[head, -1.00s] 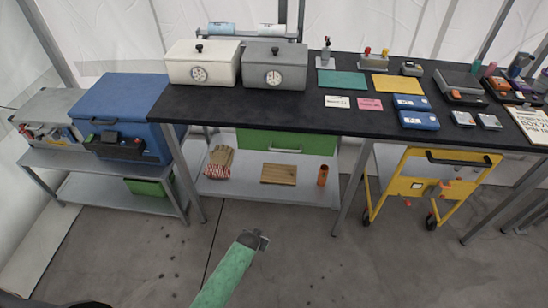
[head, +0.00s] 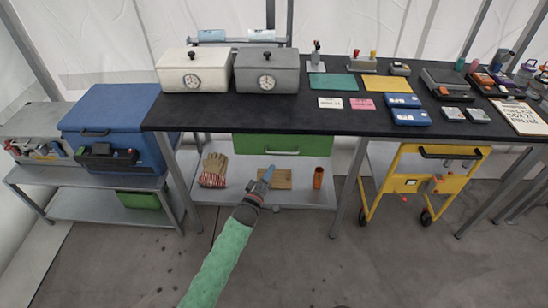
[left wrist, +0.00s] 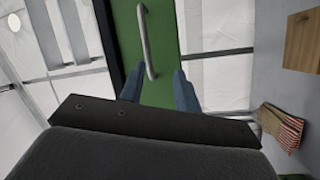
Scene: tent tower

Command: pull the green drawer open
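The green drawer (head: 255,143) hangs under the black worktop and looks shut. Its pale bar handle (head: 282,153) runs across the front. In the left wrist view the drawer front (left wrist: 165,90) fills the middle, with the handle (left wrist: 147,42) ahead of and roughly between my fingers. My left gripper (head: 267,175) is in front of and below the drawer in the head view. Its blue fingers (left wrist: 157,80) are spread apart, with nothing held. The handle looks clear of the fingers. My right gripper is in neither view.
The worktop (head: 300,117) overhangs the drawer. Gloves (head: 214,170), a wooden block (head: 282,180) and an orange cylinder (head: 318,177) lie on the shelf below. A yellow cart (head: 408,185) stands to the right. The floor in front is clear.

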